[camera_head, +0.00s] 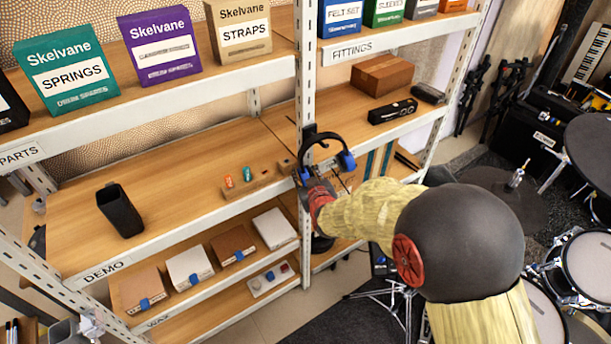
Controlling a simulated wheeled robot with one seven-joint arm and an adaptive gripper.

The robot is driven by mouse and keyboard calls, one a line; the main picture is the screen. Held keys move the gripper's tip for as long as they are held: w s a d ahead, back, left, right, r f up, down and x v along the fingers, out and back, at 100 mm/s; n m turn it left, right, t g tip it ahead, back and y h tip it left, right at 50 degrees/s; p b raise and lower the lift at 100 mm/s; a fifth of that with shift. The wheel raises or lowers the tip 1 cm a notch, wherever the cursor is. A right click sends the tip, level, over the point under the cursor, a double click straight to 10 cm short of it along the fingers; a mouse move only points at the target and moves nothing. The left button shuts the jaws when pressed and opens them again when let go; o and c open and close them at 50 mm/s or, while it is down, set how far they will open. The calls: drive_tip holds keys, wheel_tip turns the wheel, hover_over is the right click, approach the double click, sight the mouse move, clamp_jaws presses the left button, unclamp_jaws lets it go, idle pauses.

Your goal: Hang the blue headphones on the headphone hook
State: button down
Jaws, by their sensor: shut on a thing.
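The blue headphones (347,161), with a black headband and blue ear cups, are upright in front of the shelf's middle post, band on top. My gripper (316,181) is shut on them low down, near the left ear cup. My arm reaches in from the right. The headphone hook (309,131) appears as a dark piece on the post, beside the top of the headband and partly hidden by it. I cannot tell whether the band touches the hook or rests on it.
The metal post (306,60) divides the shelves. The DEMO shelf (180,190) holds a black bin (120,210) and small coloured items. A brown box (382,75) and a black device (392,111) lie on the right shelf. Drums (588,255) stand at right.

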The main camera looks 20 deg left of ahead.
drive_tip(key=c, duration=1.2)
unclamp_jaws()
drive_tip(key=shift+s, duration=0.1)
drive_tip(key=v, duration=1.2)
